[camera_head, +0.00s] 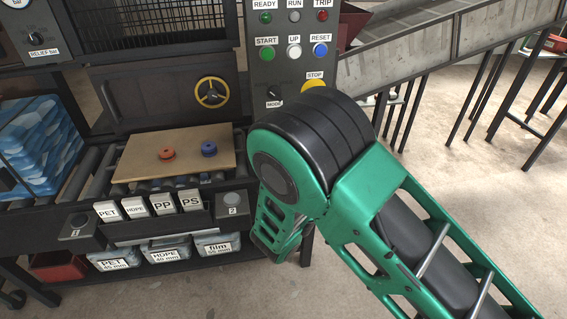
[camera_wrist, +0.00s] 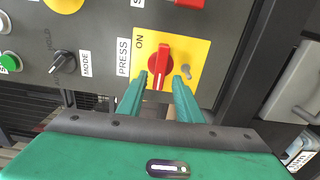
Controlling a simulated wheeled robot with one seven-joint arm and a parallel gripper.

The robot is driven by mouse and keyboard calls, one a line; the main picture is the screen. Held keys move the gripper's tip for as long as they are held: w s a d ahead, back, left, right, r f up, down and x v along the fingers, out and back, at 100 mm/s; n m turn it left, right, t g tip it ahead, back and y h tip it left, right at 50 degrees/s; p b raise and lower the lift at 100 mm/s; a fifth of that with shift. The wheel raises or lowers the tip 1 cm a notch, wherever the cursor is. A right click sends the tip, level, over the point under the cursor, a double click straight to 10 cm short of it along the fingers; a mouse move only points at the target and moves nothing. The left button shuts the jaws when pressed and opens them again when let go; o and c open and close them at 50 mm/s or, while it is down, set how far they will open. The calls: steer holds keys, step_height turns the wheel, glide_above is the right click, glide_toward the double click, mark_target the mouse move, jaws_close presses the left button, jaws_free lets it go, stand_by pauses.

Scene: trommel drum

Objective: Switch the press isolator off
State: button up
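The press isolator is a red rotary knob (camera_wrist: 161,60) on a yellow plate (camera_wrist: 197,50) on the grey panel, in the wrist view. Its handle stands about upright in the picture, with a white mark. The word ON is beside it, and a PRESS label (camera_wrist: 123,57) is left of the plate. My gripper (camera_wrist: 162,78) is open; its two green fingers reach up to either side of the handle's lower end. I cannot tell whether they touch it. In the head view my arm hides the isolator and the gripper.
A mode knob (camera_wrist: 63,62) and a green button (camera_wrist: 10,62) sit left on the panel. The head view shows the panel's buttons, such as the yellow stop (camera_head: 314,87). A board (camera_head: 190,146) with red and blue pieces lies on rollers. A chute (camera_head: 420,50) stands right.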

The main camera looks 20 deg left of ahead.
steer(key=v, duration=1)
steer(key=shift+f, duration=0.1)
